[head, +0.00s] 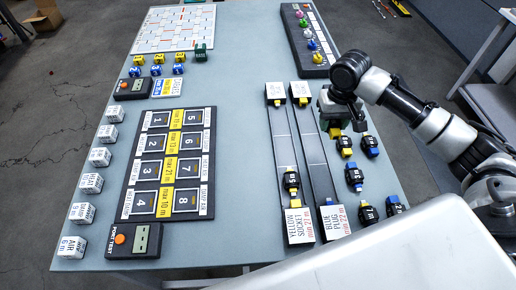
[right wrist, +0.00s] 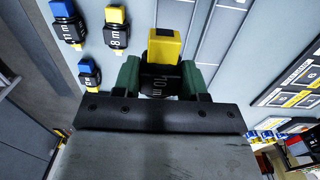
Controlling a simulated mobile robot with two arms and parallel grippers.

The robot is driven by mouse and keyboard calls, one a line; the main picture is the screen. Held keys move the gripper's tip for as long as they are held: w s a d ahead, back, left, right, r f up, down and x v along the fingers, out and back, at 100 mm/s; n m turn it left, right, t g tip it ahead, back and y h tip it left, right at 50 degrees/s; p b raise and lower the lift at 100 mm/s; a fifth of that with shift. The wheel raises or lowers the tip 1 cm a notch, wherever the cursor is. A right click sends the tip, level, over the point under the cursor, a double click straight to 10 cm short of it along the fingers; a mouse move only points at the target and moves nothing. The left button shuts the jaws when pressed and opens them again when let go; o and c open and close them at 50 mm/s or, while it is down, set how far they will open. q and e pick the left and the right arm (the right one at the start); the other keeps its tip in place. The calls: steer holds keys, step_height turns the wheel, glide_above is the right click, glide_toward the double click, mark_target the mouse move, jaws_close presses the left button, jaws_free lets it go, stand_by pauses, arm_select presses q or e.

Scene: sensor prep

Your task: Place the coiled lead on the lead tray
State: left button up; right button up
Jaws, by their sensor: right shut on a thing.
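My right gripper (head: 334,108) is shut on a black coiled lead with a yellow end. In the right wrist view the lead (right wrist: 165,50) sits between the green fingers (right wrist: 160,78), its label partly hidden. In the head view the gripper is just right of the two long, narrow lead trays. The left tray (head: 281,135) is labelled yellow socket and has one coiled lead (head: 292,182) near its front end. The right tray (head: 314,150) is labelled blue plug and looks empty. Whether the held lead touches the table is unclear. My left gripper is not in view.
Several coiled leads (head: 354,177) with yellow or blue ends lie right of the trays. A numbered panel (head: 217,160), white boxes (head: 90,183) and port testers (head: 134,240) are on the left. A rack of coloured knobs (head: 293,30) is at the back.

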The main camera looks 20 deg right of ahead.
steer(key=shift+w+a+f, duration=0.15)
steer(key=shift+w+a, duration=0.05)
steer(key=w+a+f, duration=0.2)
steer(key=a+f, duration=0.1)
steer(key=a, duration=0.2)
glide_above(285, 152)
step_height(285, 152, down, 3)
steer(key=shift+d+f+p, duration=0.15)
steer(key=shift+f+p, duration=0.05)
steer(key=shift+p, duration=0.25)
steer(key=shift+f, duration=0.2)
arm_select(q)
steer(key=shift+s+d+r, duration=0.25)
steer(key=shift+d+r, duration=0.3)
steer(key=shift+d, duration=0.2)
arm_select(e)
steer(key=shift+f, duration=1.95)
steer(key=shift+f, duration=0.1)
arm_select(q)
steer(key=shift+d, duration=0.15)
arm_select(e)
steer(key=o, duration=1)
steer(key=shift+c, duration=0.2)
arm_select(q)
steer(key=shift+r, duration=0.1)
arm_select(e)
step_height(285, 152, up, 12)
